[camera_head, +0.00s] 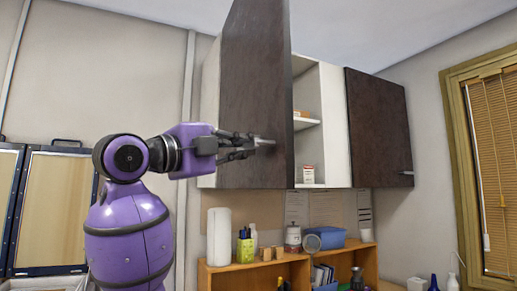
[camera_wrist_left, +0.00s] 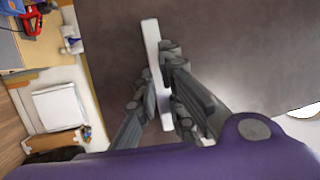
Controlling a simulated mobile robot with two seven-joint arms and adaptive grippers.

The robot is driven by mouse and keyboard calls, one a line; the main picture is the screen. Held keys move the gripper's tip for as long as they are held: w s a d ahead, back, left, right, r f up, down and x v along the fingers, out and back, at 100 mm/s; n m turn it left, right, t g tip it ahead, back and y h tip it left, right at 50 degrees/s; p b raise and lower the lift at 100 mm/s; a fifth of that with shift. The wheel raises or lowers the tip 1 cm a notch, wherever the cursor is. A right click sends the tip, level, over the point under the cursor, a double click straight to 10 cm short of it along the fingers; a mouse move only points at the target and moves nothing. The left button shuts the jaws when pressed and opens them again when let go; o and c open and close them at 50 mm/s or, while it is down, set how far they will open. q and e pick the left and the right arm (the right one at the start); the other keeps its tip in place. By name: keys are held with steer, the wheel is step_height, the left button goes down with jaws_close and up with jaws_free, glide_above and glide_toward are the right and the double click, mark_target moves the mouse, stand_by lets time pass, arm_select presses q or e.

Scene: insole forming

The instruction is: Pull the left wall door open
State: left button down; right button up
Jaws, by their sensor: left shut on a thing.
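The left wall door (camera_head: 252,85) is a dark brown cabinet door. It stands swung out from the white wall cabinet (camera_head: 335,125), whose shelves show beside it. In the left wrist view the dark door face (camera_wrist_left: 240,60) fills the upper right. My left gripper (camera_head: 250,146) is at the lower part of the door, shut on its pale bar handle (camera_head: 264,141). In the left wrist view the fingers (camera_wrist_left: 163,95) lie on both sides of the handle (camera_wrist_left: 152,45). My right gripper is not in view.
The right wall door (camera_head: 378,128) is closed. Below stands a wooden shelf unit (camera_head: 250,277) with a paper roll (camera_head: 219,237), a green pen cup (camera_head: 245,252) and a blue bin (camera_head: 325,238). A window with blinds (camera_head: 497,170) is at the right.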

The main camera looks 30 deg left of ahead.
arm_select(q)
steer(key=shift+s+a+f+h, duration=0.15)
steer(key=shift+s+a+h, duration=0.15)
steer(key=shift+s+a, duration=0.1)
steer(key=c, duration=1.9)
jaws_free()
steer(key=shift+w, duration=0.15)
steer(key=shift+o, duration=0.2)
steer(key=v, duration=1.2)
